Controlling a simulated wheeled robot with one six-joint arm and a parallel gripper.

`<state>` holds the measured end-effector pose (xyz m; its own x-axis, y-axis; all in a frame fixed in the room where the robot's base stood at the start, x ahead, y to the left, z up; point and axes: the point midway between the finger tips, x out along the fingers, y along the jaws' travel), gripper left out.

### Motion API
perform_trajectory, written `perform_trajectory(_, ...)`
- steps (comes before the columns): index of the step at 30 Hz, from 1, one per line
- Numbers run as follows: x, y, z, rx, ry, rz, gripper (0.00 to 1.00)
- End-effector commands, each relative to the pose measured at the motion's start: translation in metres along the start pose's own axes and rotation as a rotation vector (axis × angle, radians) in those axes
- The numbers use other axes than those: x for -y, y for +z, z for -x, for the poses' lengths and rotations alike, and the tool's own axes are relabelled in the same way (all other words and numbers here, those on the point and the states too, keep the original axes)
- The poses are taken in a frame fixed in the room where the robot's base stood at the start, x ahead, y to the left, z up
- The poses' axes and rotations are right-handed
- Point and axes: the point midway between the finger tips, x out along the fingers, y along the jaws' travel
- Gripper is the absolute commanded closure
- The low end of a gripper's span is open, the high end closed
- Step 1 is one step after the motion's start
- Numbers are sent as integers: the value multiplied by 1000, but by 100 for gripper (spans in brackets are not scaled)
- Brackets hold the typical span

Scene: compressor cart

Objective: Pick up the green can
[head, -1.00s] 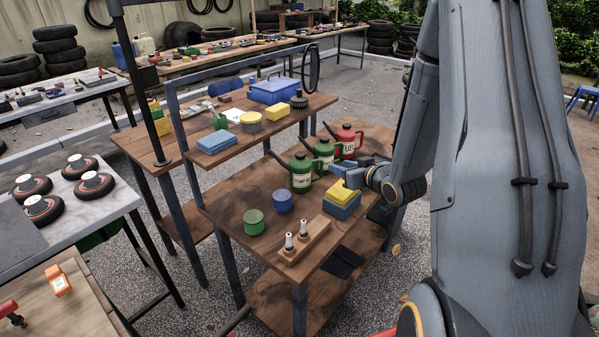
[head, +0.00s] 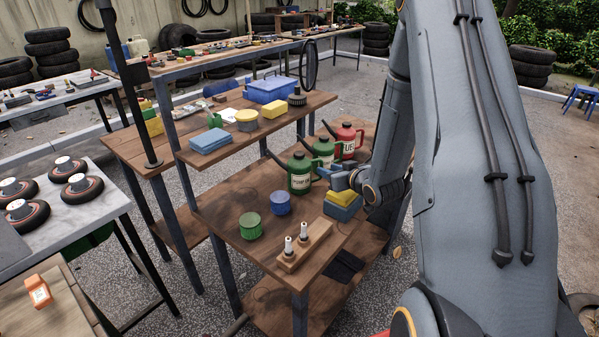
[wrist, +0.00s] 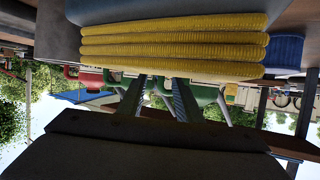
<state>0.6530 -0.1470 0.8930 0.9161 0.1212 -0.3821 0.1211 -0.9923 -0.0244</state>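Two green spouted cans stand upright on the cart's lower wooden top in the head view: a front one (head: 299,178) with a pale label, and one behind it (head: 322,152). A short, round green tin (head: 250,226) stands nearer the left edge. I cannot tell which one the task means. My gripper (head: 338,180) is just right of the front spouted can, behind the yellow stack. In the wrist view, my gripper's fingers (wrist: 157,98) are apart with nothing held between them. Green can parts (wrist: 205,92) show beyond them; contact is not visible.
Yellow cloths (head: 341,198) on a blue box (head: 342,210) stand close in front of my gripper. A red can (head: 347,139) stands behind the green ones. A blue tin (head: 280,203) and a wooden block with plugs (head: 303,245) are nearby. The raised shelf (head: 225,150) overhangs the left.

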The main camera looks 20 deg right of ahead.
Motion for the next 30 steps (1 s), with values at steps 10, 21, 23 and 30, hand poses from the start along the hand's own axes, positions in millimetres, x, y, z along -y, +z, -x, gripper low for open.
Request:
perform_trajectory(10, 4, 0, -33, 1, -2, 1, 68)
perform_trajectory(21, 4, 0, -34, 1, -3, 1, 99)
perform_trajectory(23, 4, 0, -34, 1, -3, 1, 100)
perform_trajectory(30, 4, 0, -33, 0, -3, 1, 100)
